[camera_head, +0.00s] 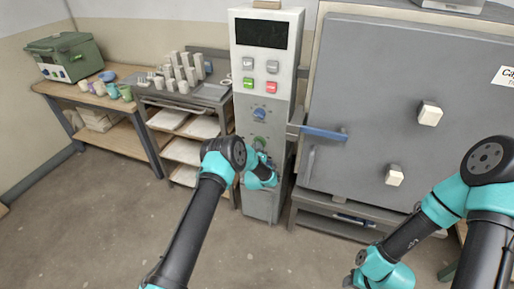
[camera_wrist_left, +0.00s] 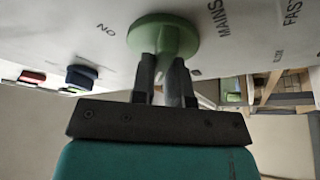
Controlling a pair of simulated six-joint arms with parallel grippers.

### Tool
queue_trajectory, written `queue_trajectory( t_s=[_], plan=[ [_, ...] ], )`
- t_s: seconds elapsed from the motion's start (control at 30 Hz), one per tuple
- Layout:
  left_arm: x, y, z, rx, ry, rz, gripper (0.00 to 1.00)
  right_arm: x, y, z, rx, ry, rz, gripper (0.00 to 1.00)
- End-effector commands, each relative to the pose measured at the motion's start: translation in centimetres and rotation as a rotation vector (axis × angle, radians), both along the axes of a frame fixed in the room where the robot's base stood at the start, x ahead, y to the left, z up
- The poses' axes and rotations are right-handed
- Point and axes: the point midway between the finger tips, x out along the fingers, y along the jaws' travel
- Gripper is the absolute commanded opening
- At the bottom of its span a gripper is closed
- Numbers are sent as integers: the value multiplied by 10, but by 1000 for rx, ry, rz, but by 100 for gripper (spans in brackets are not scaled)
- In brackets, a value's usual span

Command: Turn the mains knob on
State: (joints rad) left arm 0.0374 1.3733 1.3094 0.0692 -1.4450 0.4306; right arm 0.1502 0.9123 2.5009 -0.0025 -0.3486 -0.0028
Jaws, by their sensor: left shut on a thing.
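The mains knob (camera_head: 259,141) is a round green knob low on the grey control panel (camera_head: 264,92), under a blue knob (camera_head: 260,113). In the left wrist view the green knob (camera_wrist_left: 163,33) shows close up, with MAINS lettered beside it. My left gripper (camera_wrist_left: 163,68) is shut on the knob, one finger on each side of its grip. In the head view my left gripper (camera_head: 262,153) is at the panel and partly hidden by my own arm. Which way the knob points is hard to tell. My right arm is at the lower right; its gripper is out of view.
Above the knobs are a dark display (camera_head: 261,33) and several buttons. A large grey kiln door (camera_head: 380,90) with a blue handle (camera_head: 323,132) stands right of the panel. A shelf cart (camera_head: 185,150) and a bench (camera_head: 125,78) stand left. Floor at lower left is clear.

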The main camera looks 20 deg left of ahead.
Motion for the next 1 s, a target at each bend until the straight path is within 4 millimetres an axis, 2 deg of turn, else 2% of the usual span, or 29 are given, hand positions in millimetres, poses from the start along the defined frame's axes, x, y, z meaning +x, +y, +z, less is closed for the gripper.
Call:
queue_trajectory(
  t_s=[0.47,0.77,1.0],
  plan=[
    [0,0,-1,60,-3,1,0,0,0,0,0,0,0,43],
    [0,0,-1,243,-15,-1,0,0,0,0,0,0,0,43],
    [0,0,-1,459,-30,1,0,0,0,0,0,0,0,43]
  ],
)
